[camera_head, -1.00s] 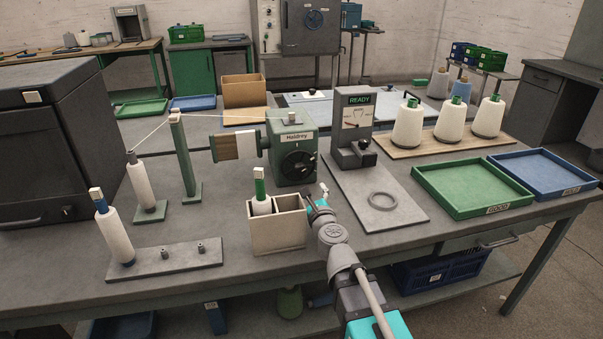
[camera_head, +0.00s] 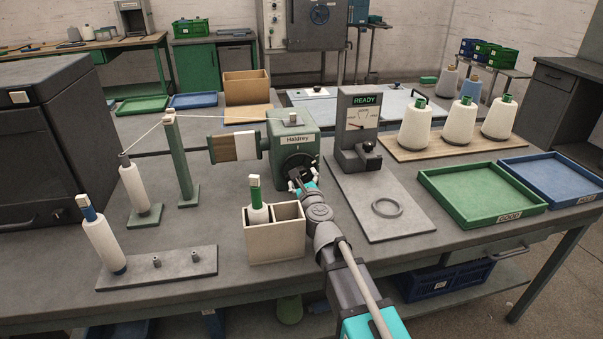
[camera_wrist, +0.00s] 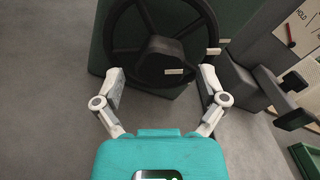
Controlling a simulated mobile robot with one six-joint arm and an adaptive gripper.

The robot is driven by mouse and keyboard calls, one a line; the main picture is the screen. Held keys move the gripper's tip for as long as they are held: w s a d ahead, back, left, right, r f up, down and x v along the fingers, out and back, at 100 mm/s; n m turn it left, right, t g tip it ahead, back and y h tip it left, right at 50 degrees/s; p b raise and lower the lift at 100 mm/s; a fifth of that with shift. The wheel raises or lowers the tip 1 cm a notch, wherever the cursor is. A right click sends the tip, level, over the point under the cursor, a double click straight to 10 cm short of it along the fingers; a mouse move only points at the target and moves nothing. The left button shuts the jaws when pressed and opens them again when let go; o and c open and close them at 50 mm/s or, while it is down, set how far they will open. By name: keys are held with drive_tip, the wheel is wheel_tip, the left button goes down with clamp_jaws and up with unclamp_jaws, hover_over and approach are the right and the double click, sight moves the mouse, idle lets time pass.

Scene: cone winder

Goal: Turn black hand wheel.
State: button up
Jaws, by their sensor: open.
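The black hand wheel (camera_head: 297,164) is on the front face of the green Haldrey winder (camera_head: 283,141). In the wrist view the spoked wheel (camera_wrist: 163,20) fills the top middle, with a dark hub (camera_wrist: 164,58) bearing a small pale label. My gripper (camera_head: 297,186) is just in front of the wheel and partly covers its lower part. In the wrist view my gripper (camera_wrist: 161,84) is open, one finger on each side below the hub. It holds nothing. I cannot tell whether a fingertip touches the wheel.
A cream two-part box (camera_head: 276,254) with a green-topped bobbin stands left of my arm. The grey READY gauge (camera_head: 358,130) stands right of the winder, with a ring (camera_head: 387,207) on its base.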

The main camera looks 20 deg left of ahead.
drive_tip(key=shift+x, duration=0.75)
drive_tip(key=shift+d, duration=0.15)
